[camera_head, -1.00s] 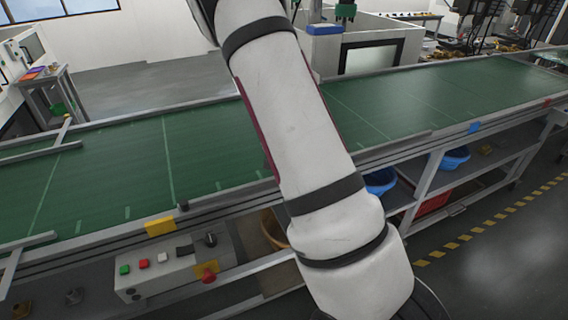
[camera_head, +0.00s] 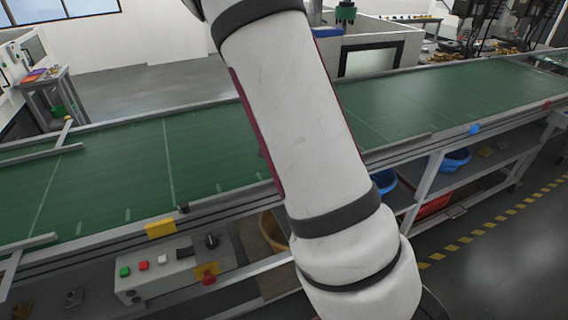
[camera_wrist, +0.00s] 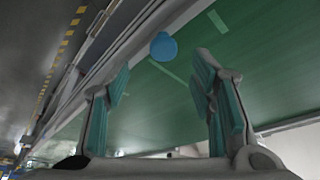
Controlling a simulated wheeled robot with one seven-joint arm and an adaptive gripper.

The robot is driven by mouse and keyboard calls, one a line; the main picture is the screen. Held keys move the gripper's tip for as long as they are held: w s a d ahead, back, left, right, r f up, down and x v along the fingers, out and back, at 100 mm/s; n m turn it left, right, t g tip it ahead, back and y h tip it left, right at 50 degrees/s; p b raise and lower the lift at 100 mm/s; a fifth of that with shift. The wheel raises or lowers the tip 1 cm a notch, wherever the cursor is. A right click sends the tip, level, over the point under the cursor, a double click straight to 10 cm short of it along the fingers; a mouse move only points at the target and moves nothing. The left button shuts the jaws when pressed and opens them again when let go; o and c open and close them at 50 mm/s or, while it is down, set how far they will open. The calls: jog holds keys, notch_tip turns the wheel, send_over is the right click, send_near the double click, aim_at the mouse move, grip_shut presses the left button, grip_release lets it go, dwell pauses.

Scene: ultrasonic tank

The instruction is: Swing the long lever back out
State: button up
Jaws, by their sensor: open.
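My gripper (camera_wrist: 160,82) is open in the wrist view, with its two teal-padded fingers spread and nothing between them. Beyond the fingertips is a round blue piece (camera_wrist: 163,46) by the edge of a green belt; I cannot tell whether it belongs to a lever. No long lever can be made out for certain. In the head view, a slim grey bar (camera_head: 42,153) reaches over the belt at the far left, and another grey bar (camera_head: 28,242) lies at the near left edge. The gripper is outside the head view.
The green conveyor (camera_head: 110,165) crosses the head view. A control box (camera_head: 165,268) with buttons and a red knob hangs on its near side. Blue bins (camera_head: 455,160) and a red crate (camera_head: 433,205) are on the shelf below. Open floor lies at the right.

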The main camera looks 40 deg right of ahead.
jog(key=shift+v, duration=2.4)
jog(key=shift+a, duration=0.1)
jog(key=s+a+r+n+t+y, duration=0.1)
jog(key=s+a+r+n+y, duration=0.15)
jog(key=s+a+r, duration=0.45)
jog(key=s+a+r+n+t+y, duration=0.15)
jog(key=a+r+n, duration=0.3)
jog(key=a, duration=0.45)
jog(key=s+a+r+n, duration=0.2)
jog(key=s+a, duration=0.1)
jog(key=s, duration=0.3)
jog(key=s+a+r+n+t+b, duration=0.1)
jog(key=s+a+r+n, duration=0.1)
jog(key=s, duration=0.5)
jog(key=shift+a+r+n, duration=0.4)
jog(key=shift+a+n, duration=0.3)
jog(key=shift+a, duration=0.15)
